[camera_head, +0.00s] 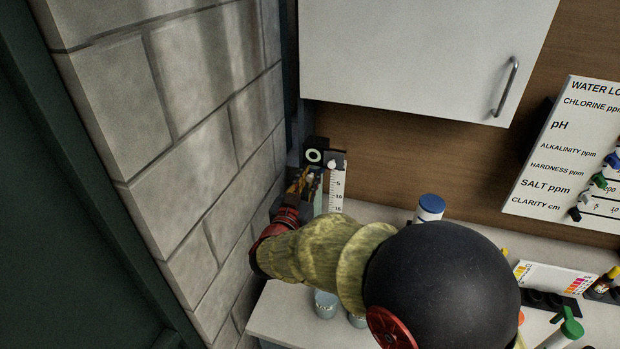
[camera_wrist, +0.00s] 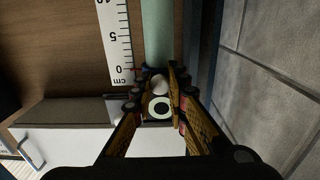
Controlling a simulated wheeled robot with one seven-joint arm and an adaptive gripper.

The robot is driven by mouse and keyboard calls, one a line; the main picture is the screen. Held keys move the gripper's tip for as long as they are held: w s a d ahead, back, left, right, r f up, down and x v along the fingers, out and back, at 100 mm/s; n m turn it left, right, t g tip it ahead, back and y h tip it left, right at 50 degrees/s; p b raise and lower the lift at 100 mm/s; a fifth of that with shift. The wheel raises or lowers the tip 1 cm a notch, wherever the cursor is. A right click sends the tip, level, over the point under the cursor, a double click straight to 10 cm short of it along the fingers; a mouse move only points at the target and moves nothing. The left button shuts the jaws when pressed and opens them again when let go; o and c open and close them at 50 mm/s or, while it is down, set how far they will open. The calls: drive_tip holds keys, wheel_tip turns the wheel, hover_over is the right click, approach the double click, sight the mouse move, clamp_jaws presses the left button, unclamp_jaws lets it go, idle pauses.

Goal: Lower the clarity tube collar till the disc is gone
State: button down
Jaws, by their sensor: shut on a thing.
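The pale green clarity tube (camera_wrist: 157,30) stands upright against the wall beside a white cm scale (camera_wrist: 117,40), marked 0, 5 and 10 in the wrist view. The scale also shows in the head view (camera_head: 337,192). My gripper (camera_wrist: 162,72) is by the tube near the 0 mark, its fingers shut around a small pale rounded part, seemingly the collar (camera_wrist: 160,86). Behind the fingers is a black block with a white ring and dark centre (camera_head: 315,156). In the head view my gripper (camera_head: 305,183) hides much of the tube. I cannot make out the disc inside.
A stone block wall (camera_head: 190,110) rises close left of the tube. A white cabinet (camera_head: 420,50) hangs above. A blue-capped bottle (camera_head: 430,208), labelled cups (camera_head: 325,304) and a colour chart (camera_head: 552,278) stand on the counter. A water log board (camera_head: 570,150) is at right.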

wheel_tip(320, 180, down, 5)
drive_tip(key=shift+f+b, duration=0.1)
drive_tip(key=shift+b, duration=0.95)
drive_tip(key=c, duration=1.8)
unclamp_jaws()
drive_tip(key=shift+s, duration=0.1)
drive_tip(key=shift+o, duration=0.2)
drive_tip(key=v, duration=1.2)
drive_tip(key=shift+a, duration=0.1)
